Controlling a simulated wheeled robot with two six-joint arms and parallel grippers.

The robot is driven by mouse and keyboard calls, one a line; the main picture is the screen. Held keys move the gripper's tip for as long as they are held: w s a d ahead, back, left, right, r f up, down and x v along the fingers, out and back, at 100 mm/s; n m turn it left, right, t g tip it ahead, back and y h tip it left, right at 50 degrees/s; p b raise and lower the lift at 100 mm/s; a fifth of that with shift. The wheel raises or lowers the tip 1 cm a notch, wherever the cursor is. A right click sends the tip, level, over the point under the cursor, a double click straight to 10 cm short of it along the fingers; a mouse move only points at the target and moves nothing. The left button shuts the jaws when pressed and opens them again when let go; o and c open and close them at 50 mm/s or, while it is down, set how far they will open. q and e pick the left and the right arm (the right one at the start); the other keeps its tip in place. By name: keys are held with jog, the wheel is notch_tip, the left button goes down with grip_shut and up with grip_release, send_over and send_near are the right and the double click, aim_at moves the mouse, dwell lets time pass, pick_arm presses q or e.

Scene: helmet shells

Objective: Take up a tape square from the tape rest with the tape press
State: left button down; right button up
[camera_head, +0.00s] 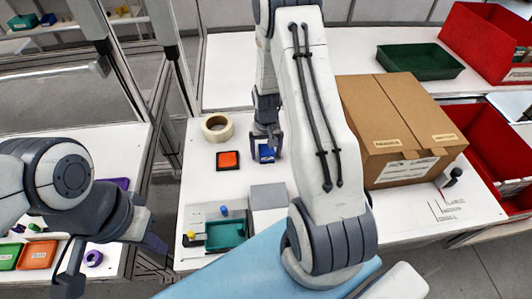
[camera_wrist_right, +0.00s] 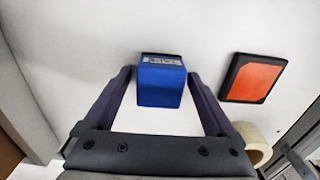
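A blue block with a small label, which I take for the tape press, is at the table's middle in the head view (camera_head: 266,153). In the right wrist view the blue block (camera_wrist_right: 160,82) sits between the fingers of my right gripper (camera_wrist_right: 160,75). In the head view my right gripper (camera_head: 267,143) points down at the block. An orange square on a black base, perhaps the tape rest (camera_head: 228,160), lies left of the block; it also shows in the wrist view (camera_wrist_right: 252,78). My left gripper (camera_head: 110,262) is open and empty at lower left.
A tape roll (camera_head: 217,127) lies behind the orange square. A cardboard box (camera_head: 400,125) stands right of my right arm. A green tray (camera_head: 225,233) and a grey plate (camera_head: 267,196) are nearer. Red bins (camera_head: 490,45) and a dark green tray (camera_head: 420,61) are at the back right.

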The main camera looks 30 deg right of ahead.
aim_at(266, 148)
grip_shut()
jog(key=shift+r, duration=0.1)
jog(key=shift+r, duration=0.5)
notch_tip(266, 148, up, 3)
jog(key=shift+f+b, duration=0.2)
jog(key=shift+b, duration=0.15)
jog(key=s+d+r+b, duration=0.1)
jog(key=s+d+r, duration=0.5)
jog(key=d, duration=0.4)
jog(key=shift+r+b, duration=0.3)
jog(key=shift+r, duration=0.35)
jog(key=shift+s, duration=0.1)
